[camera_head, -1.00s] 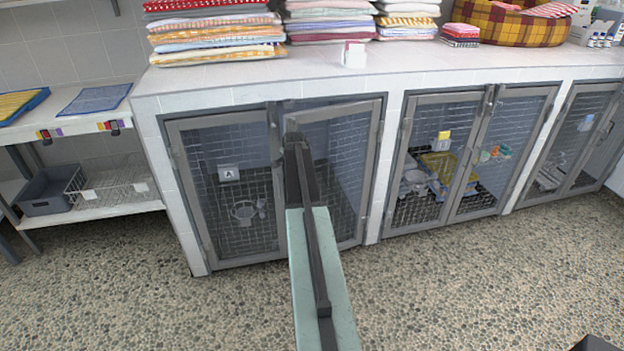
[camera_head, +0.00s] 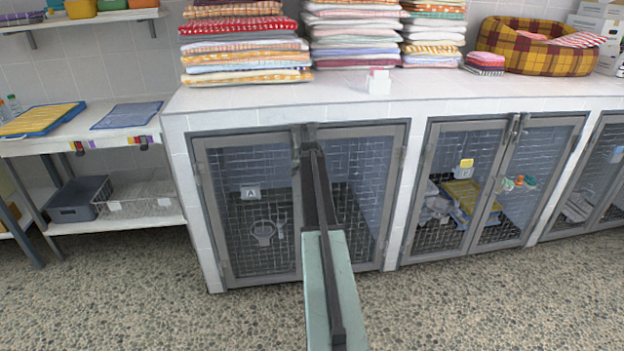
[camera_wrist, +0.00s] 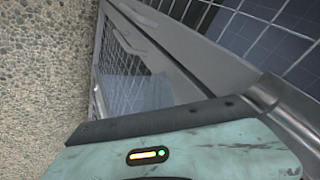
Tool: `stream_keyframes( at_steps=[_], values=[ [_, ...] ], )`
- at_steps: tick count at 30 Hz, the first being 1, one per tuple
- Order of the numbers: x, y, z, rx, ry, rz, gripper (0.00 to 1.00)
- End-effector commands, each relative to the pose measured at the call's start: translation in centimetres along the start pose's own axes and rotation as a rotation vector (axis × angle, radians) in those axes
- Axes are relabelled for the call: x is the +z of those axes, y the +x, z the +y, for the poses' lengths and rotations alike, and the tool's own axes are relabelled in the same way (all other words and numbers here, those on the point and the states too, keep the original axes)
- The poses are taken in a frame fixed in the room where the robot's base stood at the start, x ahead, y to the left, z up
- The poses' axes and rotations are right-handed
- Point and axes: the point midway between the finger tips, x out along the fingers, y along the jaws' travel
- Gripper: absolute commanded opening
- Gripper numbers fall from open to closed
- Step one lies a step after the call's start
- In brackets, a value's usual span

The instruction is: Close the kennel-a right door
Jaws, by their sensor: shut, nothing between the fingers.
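Kennel-a (camera_head: 175,160), the left kennel under the white counter, has two grey-framed mesh doors. Its left door (camera_head: 208,205), with an "A" label, looks shut. Its right door (camera_head: 393,195) stands close to flush with the front; whether a small gap is left I cannot tell, because my arm covers its left edge. My gripper (camera_head: 308,138) is shut and empty, at the upper part of the seam between the two doors. In the wrist view, my gripper (camera_wrist: 165,122) lies close against a grey door frame (camera_wrist: 185,50); contact is not clear.
To the right is another kennel (camera_head: 470,190) with two mesh doors and items inside. Folded towel stacks (camera_head: 245,50) and a plaid bed (camera_head: 545,45) sit on the counter. A shelf unit (camera_head: 130,222) stands at left. The speckled floor in front is clear.

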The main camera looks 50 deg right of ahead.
Motion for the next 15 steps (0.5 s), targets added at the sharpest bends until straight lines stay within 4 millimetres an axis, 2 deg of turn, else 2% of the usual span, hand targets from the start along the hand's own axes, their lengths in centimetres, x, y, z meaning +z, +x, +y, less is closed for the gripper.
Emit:
stream_keyframes(
  at_steps=[1,8,14,15],
  values=[
    [-1.1,0.3,-1.2,-0.037,-0.001,0.031,0.00],
    [-0.4,-0.5,-0.4,-0.030,0.000,0.025,0.00],
    [1.8,-3.0,1.9,-0.007,0.002,0.007,0.00],
    [1.5,-4.8,1.2,-0.007,0.003,0.008,0.00]
  ],
)
